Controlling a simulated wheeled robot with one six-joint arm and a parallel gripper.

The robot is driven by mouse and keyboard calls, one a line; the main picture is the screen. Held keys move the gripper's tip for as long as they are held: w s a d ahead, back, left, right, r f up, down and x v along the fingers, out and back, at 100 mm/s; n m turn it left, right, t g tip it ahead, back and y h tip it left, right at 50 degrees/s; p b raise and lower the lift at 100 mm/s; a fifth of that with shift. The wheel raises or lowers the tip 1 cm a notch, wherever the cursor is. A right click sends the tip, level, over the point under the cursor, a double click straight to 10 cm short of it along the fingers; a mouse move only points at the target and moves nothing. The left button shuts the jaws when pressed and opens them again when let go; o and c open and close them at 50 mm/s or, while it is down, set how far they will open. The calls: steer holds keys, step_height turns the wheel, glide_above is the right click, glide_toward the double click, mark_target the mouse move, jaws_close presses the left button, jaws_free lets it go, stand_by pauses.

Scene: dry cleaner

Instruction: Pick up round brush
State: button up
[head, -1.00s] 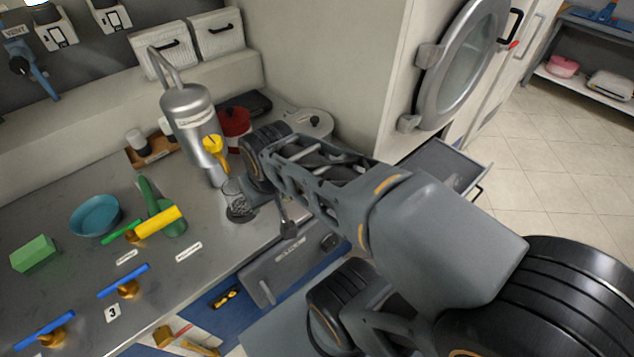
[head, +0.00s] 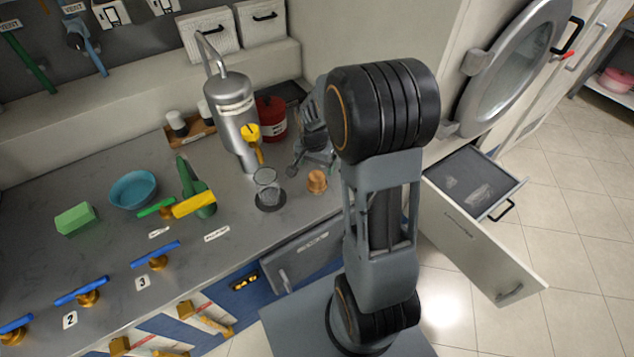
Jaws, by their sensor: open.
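A small, round orange-brown piece (head: 317,181) stands on the grey counter (head: 235,205) near its front edge. It looks like the round brush, but its bristles are too small to make out. My gripper (head: 313,168) is open just behind and above this piece, with its fingers pointing down at the counter. Nothing shows between the fingers. Part of the wrist is hidden behind my own arm. I cannot tell whether a finger touches the piece.
A glass jar (head: 267,187) stands left of the piece, before a steel tank (head: 236,115) with a yellow tap. A red canister (head: 271,118) stands behind. Blue-handled valves line the front left. An open drawer (head: 465,190) juts out at right.

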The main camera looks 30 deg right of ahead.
mark_target(317, 175)
steer(key=shift+w+d+f+p, duration=0.1)
steer(key=shift+w+d+f, duration=0.05)
steer(key=shift+f, duration=1.15)
steer(key=shift+w+d+f+p, duration=0.1)
steer(key=shift+w+f+p, duration=0.05)
steer(key=shift+f, duration=1.2)
steer(key=shift+w+d+f+p, duration=0.1)
steer(key=shift+w+d+f, duration=0.05)
steer(key=shift+f, duration=1.15)
steer(key=c, duration=1.1)
steer(key=shift+c, duration=0.2)
steer(key=shift+r, duration=0.1)
